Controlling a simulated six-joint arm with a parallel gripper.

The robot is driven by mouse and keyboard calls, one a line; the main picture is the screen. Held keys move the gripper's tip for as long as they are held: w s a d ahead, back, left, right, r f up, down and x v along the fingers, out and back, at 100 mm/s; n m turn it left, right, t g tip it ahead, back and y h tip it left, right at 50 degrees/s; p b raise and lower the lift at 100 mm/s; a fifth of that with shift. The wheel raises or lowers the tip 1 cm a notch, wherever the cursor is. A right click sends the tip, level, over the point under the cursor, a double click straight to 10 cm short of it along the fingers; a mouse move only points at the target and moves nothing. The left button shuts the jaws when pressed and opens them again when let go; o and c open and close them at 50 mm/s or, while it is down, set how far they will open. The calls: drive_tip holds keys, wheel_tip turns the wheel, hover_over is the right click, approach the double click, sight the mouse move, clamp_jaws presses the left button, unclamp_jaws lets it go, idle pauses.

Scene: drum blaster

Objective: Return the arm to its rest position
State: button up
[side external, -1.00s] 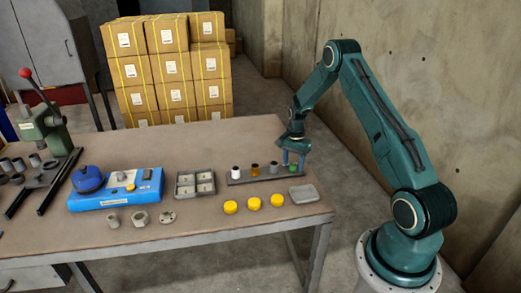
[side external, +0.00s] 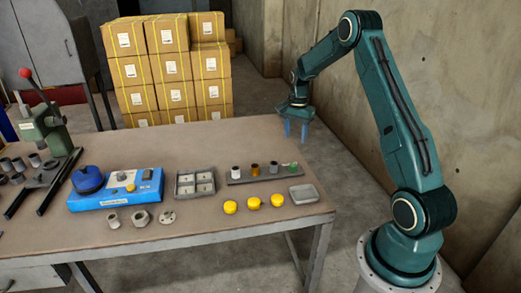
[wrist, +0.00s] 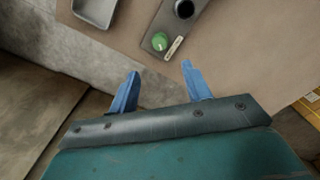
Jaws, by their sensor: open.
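My gripper (side external: 295,131) is open and empty, with its blue fingers pointing down. It is raised near the table's far right corner, behind and above the rack (side external: 262,173) that holds several small bottles. In the wrist view the two blue fingers (wrist: 160,88) stand apart with nothing between them. The green-topped item (wrist: 160,42) on the rack's end lies beyond the fingertips; it also shows in the side view (side external: 293,167). My arm is bent, with its elbow high on the right.
The table (side external: 200,235) holds three yellow lids (side external: 254,203), a grey tray (side external: 304,194), a compartment box (side external: 195,183), a blue device (side external: 116,190) and loose metal parts. A press (side external: 43,130) stands at the left. Stacked cartons (side external: 173,70) stand behind. A concrete wall (side external: 470,120) is at the right.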

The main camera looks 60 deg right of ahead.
drive_tip(key=shift+r, duration=0.7)
drive_tip(key=s+a+r+n+t+h, duration=0.15)
drive_tip(key=a+r+n, duration=0.25)
drive_tip(key=a+r, duration=0.45)
drive_tip(key=s+a+r+n+t+y, duration=0.1)
drive_tip(key=s+a+r+n, duration=0.25)
drive_tip(key=a+r, duration=0.55)
drive_tip(key=s+a+r+n+t, duration=0.2)
drive_tip(key=s+a+n, duration=0.8)
drive_tip(key=s+a, duration=0.5)
drive_tip(key=s+t, duration=0.1)
drive_tip(key=s, duration=0.1)
drive_tip(key=shift+s+a+n, duration=0.35)
drive_tip(key=shift+s+a, duration=0.05)
